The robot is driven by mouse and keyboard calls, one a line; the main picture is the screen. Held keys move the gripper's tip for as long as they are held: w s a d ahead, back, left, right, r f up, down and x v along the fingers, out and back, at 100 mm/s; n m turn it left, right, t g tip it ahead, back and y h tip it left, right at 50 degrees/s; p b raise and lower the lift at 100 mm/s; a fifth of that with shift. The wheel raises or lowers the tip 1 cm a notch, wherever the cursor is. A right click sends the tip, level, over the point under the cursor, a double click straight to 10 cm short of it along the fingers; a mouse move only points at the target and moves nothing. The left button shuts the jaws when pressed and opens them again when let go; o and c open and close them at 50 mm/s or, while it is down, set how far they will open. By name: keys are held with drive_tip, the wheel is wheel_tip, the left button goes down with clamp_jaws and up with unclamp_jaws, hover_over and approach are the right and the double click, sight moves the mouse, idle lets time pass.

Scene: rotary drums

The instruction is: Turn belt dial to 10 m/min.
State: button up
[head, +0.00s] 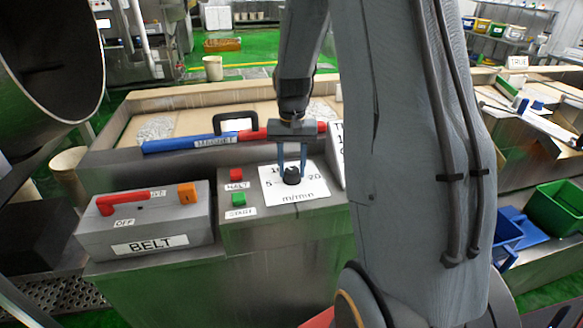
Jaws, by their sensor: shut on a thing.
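The belt dial is a small black knob (292,176) on a white scale plate (300,194) marked "m/min". The numbers 5 and 20 show on the plate, and another at the top is partly covered by my gripper. My gripper (291,172) points down over the dial, with its two blue fingers shut on the knob from either side. The knob's pointer direction is too small to tell.
Left of the plate are a red HALT button (236,174) and a green START button (238,199). A grey BELT box (146,222) with a red handle stands further left. A blue and red bar (190,143) lies behind.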

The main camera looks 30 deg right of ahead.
sight(292, 169)
drive_tip(key=o, duration=1)
drive_tip(key=shift+o, duration=0.2)
drive_tip(key=shift+r, duration=0.1)
drive_tip(key=shift+w+r+b, duration=0.1)
drive_tip(key=shift+r+b, duration=1)
drive_tip(key=shift+r, duration=2.8)
drive_tip(key=s+a+f, duration=0.1)
drive_tip(key=a, duration=0.1)
drive_tip(key=s+a+f+n, duration=0.1)
drive_tip(key=s+a, duration=0.1)
drive_tip(key=a, duration=0.1)
drive_tip(key=s+a+f+n, duration=0.1)
drive_tip(key=s+a, duration=0.1)
drive_tip(key=shift+s+a+f+t+b, duration=0.1)
drive_tip(key=shift+a+t+b, duration=0.05)
drive_tip(key=shift+t+b, duration=0.2)
drive_tip(key=s+a+f+n+b, duration=0.1)
drive_tip(key=s+a+f+n, duration=0.3)
drive_tip(key=s+a, duration=0.4)
drive_tip(key=shift+s+f+t, duration=0.25)
drive_tip(key=shift+s+t, duration=0.1)
drive_tip(key=shift+s, duration=0.75)
